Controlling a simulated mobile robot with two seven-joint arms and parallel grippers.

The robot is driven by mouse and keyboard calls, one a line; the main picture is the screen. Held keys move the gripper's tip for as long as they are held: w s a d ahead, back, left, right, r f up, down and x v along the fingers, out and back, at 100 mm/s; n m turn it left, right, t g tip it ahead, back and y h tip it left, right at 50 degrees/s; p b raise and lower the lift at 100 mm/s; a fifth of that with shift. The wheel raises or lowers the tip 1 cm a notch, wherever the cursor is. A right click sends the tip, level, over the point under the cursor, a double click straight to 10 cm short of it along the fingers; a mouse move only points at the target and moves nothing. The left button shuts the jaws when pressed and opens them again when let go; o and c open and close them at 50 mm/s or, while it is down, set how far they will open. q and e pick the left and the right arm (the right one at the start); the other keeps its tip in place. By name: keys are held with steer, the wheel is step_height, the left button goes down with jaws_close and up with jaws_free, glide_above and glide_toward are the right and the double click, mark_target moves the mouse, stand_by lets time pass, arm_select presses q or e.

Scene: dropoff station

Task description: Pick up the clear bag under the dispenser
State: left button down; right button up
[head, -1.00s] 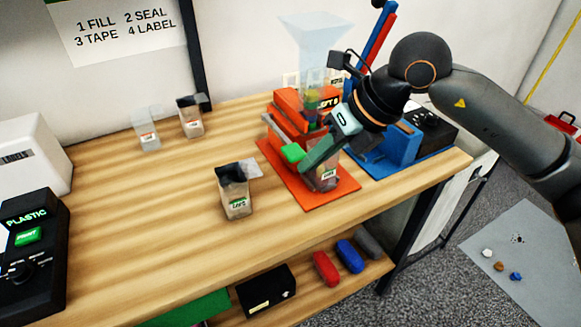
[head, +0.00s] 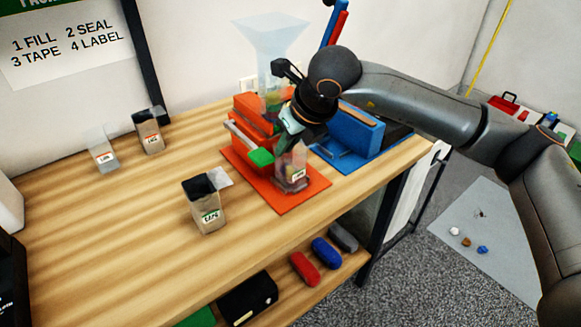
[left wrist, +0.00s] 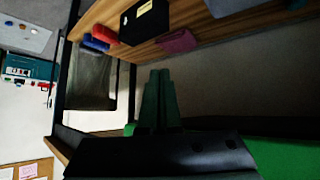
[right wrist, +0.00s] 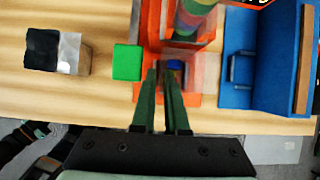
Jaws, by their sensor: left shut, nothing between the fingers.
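The clear bag (head: 292,168) stands upright on the orange base under the dispenser (head: 270,60), with a white label and coloured contents low in it. In the right wrist view the bag (right wrist: 176,76) is at my fingertips, partly hidden. My right gripper (head: 289,143) points down at the bag's upper part. In the right wrist view its green fingers (right wrist: 160,72) have a narrow gap; whether they grip the bag cannot be told. My left gripper (left wrist: 161,75) is shut and empty, near the shelf under the table; the head view does not show it.
A filled bag with a dark top (head: 206,205) stands on the table (head: 120,240) left of the orange station (head: 310,190). Two more bags (head: 148,132) (head: 101,150) stand at the back left. A blue fixture (head: 352,135) is close on the right. The table's middle is clear.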

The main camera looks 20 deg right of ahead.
steer(key=x, duration=0.3)
steer(key=shift+w+a+f, duration=0.1)
steer(key=shift+w+f, duration=0.2)
jaws_close()
arm_select(q)
steer(key=shift+a, duration=0.25)
steer(key=shift+s+d, duration=0.1)
steer(key=shift+s, duration=0.05)
arm_select(e)
steer(key=shift+r, duration=0.1)
stand_by(0.9)
